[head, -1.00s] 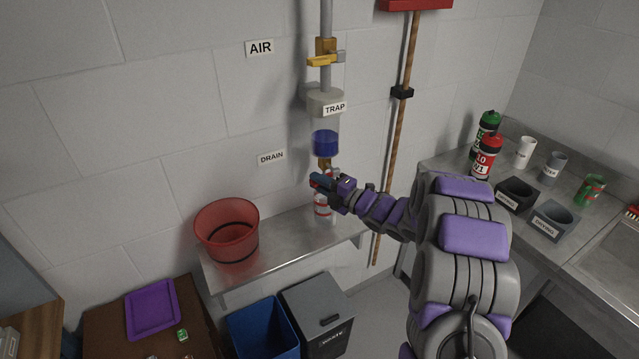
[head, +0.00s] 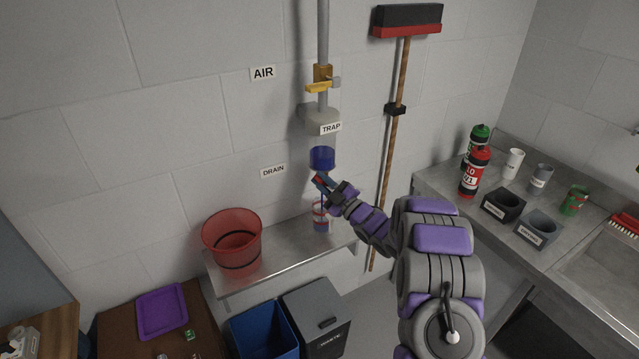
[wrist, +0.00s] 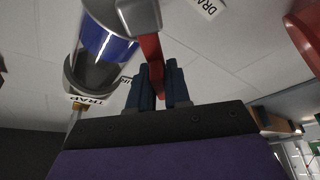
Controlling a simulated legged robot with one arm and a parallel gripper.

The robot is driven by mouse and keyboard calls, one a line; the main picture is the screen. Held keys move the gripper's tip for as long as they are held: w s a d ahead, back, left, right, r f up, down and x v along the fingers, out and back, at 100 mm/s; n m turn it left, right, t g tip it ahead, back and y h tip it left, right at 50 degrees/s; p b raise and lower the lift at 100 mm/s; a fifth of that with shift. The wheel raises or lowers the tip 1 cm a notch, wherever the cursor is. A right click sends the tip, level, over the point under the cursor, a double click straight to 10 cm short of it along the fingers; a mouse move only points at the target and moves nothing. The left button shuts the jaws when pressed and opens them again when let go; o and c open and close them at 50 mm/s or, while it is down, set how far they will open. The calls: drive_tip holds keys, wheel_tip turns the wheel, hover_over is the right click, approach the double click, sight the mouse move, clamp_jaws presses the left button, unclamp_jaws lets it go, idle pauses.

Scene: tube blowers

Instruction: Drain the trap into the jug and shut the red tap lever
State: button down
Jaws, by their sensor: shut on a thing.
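The trap (head: 318,119) hangs on the grey wall pipe, with blue liquid (head: 322,158) in its clear bowl; the bowl also shows in the wrist view (wrist: 105,42). The jug (head: 321,221), clear with red bands, stands on the metal shelf below, with blue in its lower part. A thin blue line shows between tap and jug. My gripper (head: 325,182) is below the bowl. In the wrist view its dark fingers (wrist: 160,85) are shut on the red tap lever (wrist: 152,53). My fingers partly hide the lever and tap in the head view.
A red bucket (head: 232,238) stands on the shelf, left of the jug. A yellow lever (head: 319,88) is on the pipe above the trap. A broom (head: 391,150) hangs close on the right. Blue and grey bins (head: 318,322) stand below the shelf.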

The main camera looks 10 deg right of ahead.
drive_tip(key=shift+w+d+r+m+t+h+p, duration=0.15)
drive_tip(key=shift+m+t+p, duration=0.1)
drive_tip(key=shift+m, duration=0.3)
drive_tip(key=shift+s+d+r+m+t+h+p, duration=0.15)
drive_tip(key=shift+m+t, duration=0.1)
drive_tip(key=shift+m, duration=0.3)
drive_tip(key=shift+w+d+r+m+t+h+p, duration=0.15)
drive_tip(key=shift+d+m+t+h+p, duration=0.15)
drive_tip(key=shift+m, duration=0.45)
drive_tip(key=shift+w+d+f+m+t+h+p, duration=0.1)
drive_tip(key=shift+d+m+t+h+p, duration=0.15)
drive_tip(key=shift+m, duration=0.5)
drive_tip(key=c, duration=1.2)
unclamp_jaws()
drive_tip(key=shift+w, duration=0.1)
drive_tip(key=shift+o, duration=0.2)
drive_tip(key=shift+d+r, duration=0.1)
drive_tip(key=shift+r, duration=0.1)
drive_tip(key=v, duration=1.7)
drive_tip(key=shift+d+f, duration=0.15)
drive_tip(key=shift+f, duration=0.1)
